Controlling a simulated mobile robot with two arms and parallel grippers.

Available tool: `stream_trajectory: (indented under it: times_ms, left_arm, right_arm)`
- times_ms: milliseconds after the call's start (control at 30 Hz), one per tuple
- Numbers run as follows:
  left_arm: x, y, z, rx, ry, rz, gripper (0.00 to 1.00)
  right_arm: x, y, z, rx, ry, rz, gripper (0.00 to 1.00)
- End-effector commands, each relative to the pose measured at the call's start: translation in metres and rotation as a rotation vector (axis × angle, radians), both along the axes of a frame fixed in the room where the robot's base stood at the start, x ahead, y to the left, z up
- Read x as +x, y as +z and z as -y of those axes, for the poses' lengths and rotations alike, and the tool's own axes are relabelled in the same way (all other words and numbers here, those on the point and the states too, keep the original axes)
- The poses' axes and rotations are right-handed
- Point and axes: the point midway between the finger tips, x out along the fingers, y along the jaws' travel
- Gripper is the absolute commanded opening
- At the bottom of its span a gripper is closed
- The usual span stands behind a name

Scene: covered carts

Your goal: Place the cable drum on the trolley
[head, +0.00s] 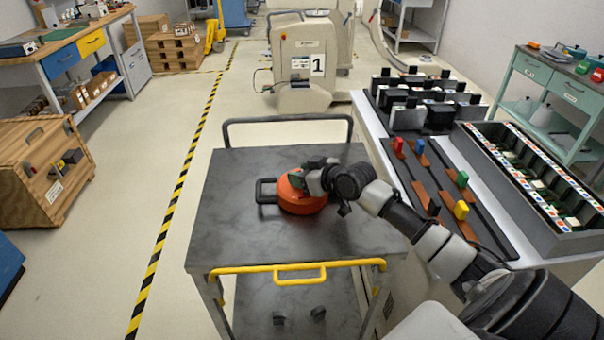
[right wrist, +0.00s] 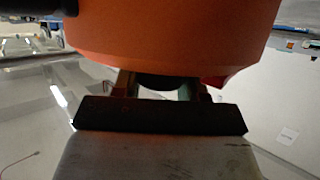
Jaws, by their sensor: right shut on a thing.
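The orange cable drum (head: 302,198) with a dark handle on its left side is over the dark top of the trolley (head: 235,220), near its middle. It looks to be on or just above the surface; I cannot tell for sure. My right gripper (head: 297,180) is shut on the drum, reaching in from the right. In the right wrist view the drum (right wrist: 175,35) fills the upper part, with the gripper fingers (right wrist: 158,85) against its lower side. My left gripper is not in view.
A workbench (head: 365,125) with black blocks, coloured pieces and a long compartment tray (head: 560,238) stands right of the trolley. A wooden crate (head: 40,180) stands at the left. The trolley top around the drum is clear. Floor left of the trolley is free.

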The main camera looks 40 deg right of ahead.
Motion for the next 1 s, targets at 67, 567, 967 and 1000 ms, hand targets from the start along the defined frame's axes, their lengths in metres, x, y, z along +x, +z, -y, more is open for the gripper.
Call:
stream_trajectory:
  times_ms: [67,567,967,1000]
  left_arm:
    - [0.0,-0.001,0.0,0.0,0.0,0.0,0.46]
    - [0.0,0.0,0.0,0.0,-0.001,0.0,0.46]
    - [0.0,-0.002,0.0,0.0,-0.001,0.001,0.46]
    - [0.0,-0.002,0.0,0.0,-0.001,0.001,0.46]
  right_arm:
    - [0.0,0.001,0.0,0.0,-0.001,0.004,0.0]
    - [0.0,0.0,0.0,0.001,0.0,0.0,0.68]
    - [-0.051,0.02,0.013,-0.003,0.001,-0.004,0.68]
    - [-0.058,0.023,0.013,-0.004,0.003,-0.003,0.68]
